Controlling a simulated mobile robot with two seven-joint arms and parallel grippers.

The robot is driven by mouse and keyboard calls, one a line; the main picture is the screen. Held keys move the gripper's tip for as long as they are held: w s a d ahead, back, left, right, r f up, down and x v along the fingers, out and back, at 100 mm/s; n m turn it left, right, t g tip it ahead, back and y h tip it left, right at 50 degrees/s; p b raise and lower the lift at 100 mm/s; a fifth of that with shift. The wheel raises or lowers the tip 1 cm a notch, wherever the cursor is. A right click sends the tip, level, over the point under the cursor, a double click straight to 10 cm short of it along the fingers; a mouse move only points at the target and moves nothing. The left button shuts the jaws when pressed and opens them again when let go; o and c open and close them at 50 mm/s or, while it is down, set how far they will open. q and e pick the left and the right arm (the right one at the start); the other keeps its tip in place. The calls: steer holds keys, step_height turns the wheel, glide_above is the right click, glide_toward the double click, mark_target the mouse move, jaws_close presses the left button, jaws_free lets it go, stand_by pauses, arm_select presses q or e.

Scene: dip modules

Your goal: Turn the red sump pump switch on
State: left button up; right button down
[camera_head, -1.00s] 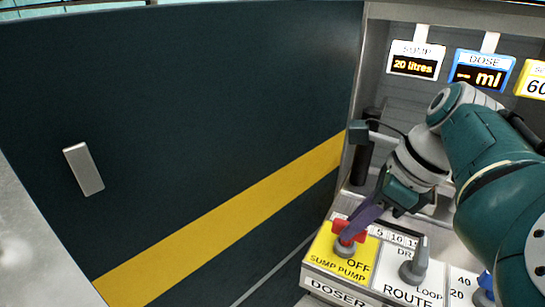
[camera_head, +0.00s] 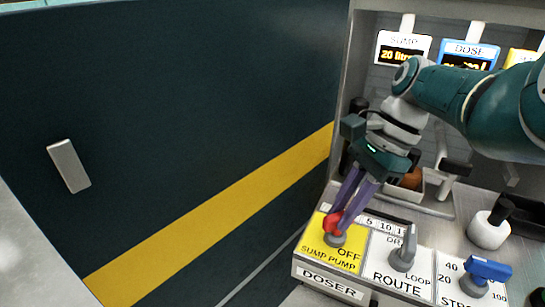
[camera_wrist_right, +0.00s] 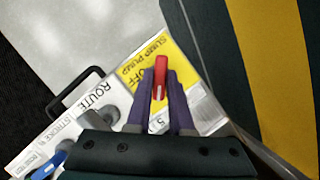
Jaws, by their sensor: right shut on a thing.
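The red sump pump switch (camera_head: 332,224) stands on a yellow panel (camera_head: 318,251) marked OFF and SUMP PUMP, on the doser's sloped front. In the right wrist view its red handle (camera_wrist_right: 160,76) sits between the two purple fingers of my right gripper (camera_wrist_right: 159,88). My right gripper (camera_head: 346,205) is shut on the handle, coming down from above and behind. The fingers hide part of the handle in the head view, and I cannot tell its exact angle. My left gripper is not in view.
To the right of the panel are a grey ROUTE lever (camera_head: 403,254) and a blue-handled switch (camera_head: 485,270). A white bottle (camera_head: 489,230) stands behind them. The SUMP display (camera_head: 402,48) reads 20 litres. A large dark panel with a yellow stripe (camera_head: 220,205) fills the left.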

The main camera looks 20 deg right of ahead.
steer(key=n+b, duration=0.2)
steer(key=n+g+b, duration=0.1)
steer(key=n+b, duration=0.1)
steer(key=n+g+b, duration=0.1)
steer(key=n+b, duration=0.1)
steer(key=shift+w+f+h+b, duration=0.15)
steer(key=shift+f+h+b, duration=0.15)
steer(key=shift+r+n+g+h+b, duration=0.15)
steer(key=shift+n+g+b, duration=0.1)
steer(key=shift+n+b, duration=0.5)
steer(key=shift+r+n+g+h+b, duration=0.15)
steer(key=shift+n+g+b, duration=0.1)
steer(key=shift+n+b, duration=0.5)
steer(key=c, duration=0.8)
jaws_free()
steer(key=shift+a, duration=0.1)
